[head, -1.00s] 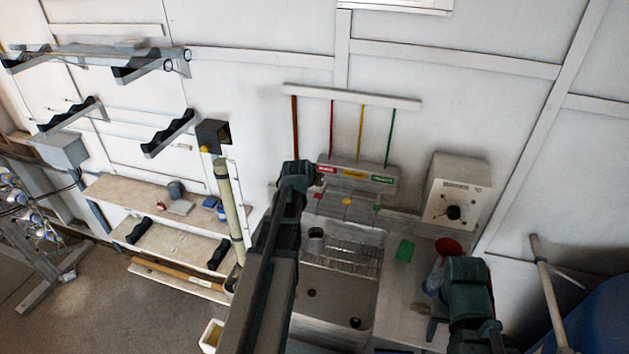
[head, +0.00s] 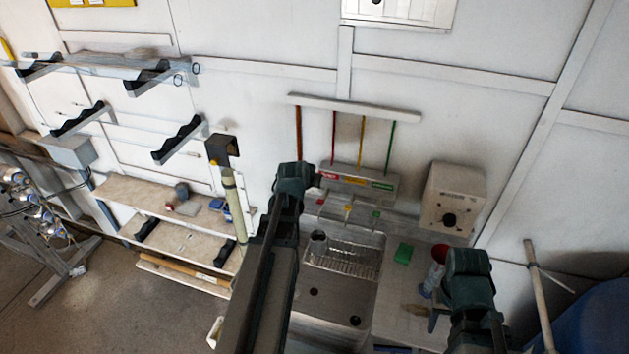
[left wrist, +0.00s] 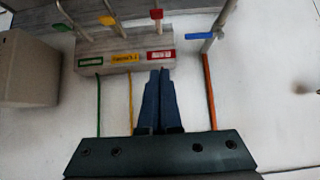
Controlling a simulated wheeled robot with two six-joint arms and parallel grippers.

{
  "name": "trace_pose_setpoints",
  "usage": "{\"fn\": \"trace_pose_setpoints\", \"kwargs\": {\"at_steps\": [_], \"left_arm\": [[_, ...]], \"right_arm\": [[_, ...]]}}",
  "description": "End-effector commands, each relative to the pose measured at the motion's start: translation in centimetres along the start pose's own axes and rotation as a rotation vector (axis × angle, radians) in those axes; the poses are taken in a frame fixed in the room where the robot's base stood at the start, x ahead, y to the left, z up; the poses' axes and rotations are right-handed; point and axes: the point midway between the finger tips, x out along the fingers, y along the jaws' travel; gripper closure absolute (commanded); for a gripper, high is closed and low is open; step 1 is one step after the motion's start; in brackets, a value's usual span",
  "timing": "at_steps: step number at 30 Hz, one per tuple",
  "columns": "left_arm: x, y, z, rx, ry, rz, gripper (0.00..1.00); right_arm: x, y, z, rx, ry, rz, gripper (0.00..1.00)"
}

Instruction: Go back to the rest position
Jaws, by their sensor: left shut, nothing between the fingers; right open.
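My left arm reaches up the middle of the head view, its gripper mostly hidden there. In the left wrist view my left gripper (left wrist: 160,74) is shut and empty, its fingertips just below the red label of the label block (left wrist: 110,52). In the head view that block (head: 358,182) is on the wall above the sink (head: 338,290). My right gripper (head: 432,319) is low at the right, over the counter beside the sink. It is open, and partly hidden by my own arm.
A green sponge (head: 403,253) and a red cup (head: 439,252), partly covered by my arm, are on the counter. A white wall box (head: 453,200) is behind them. Shelves (head: 150,205) stand left. A blue barrel (head: 600,315) is at lower right. The floor at left is partly clear.

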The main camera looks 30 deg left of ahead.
Motion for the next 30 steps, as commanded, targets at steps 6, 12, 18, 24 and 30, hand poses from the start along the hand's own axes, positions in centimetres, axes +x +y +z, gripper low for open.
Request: {"fn": "trace_pose_setpoints", "kwargs": {"at_steps": [6, 12, 18, 24, 30], "left_arm": [[0.0, 0.0, 0.0, 0.000, 0.000, 0.000, 1.00], [0.0, 0.0, 0.0, 0.000, 0.000, 0.000, 1.00], [0.5, 1.4, 1.1, 0.013, -0.022, 0.015, 1.00], [2.7, 10.3, 8.8, 0.109, -0.183, 0.110, 1.00], [2.7, 20.1, 20.1, 0.263, -0.422, 0.186, 1.00]], "right_arm": [[0.0, 0.0, 0.0, 0.000, 0.000, 0.000, 0.50], [0.0, 0.0, 0.0, 0.000, 0.000, 0.000, 0.50], [0.9, -0.1, -0.1, 0.000, 0.000, 0.000, 0.50], [5.5, -0.5, -0.4, -0.004, 0.001, 0.001, 0.50], [11.1, -1.0, -0.7, -0.008, 0.002, 0.002, 0.50]]}}
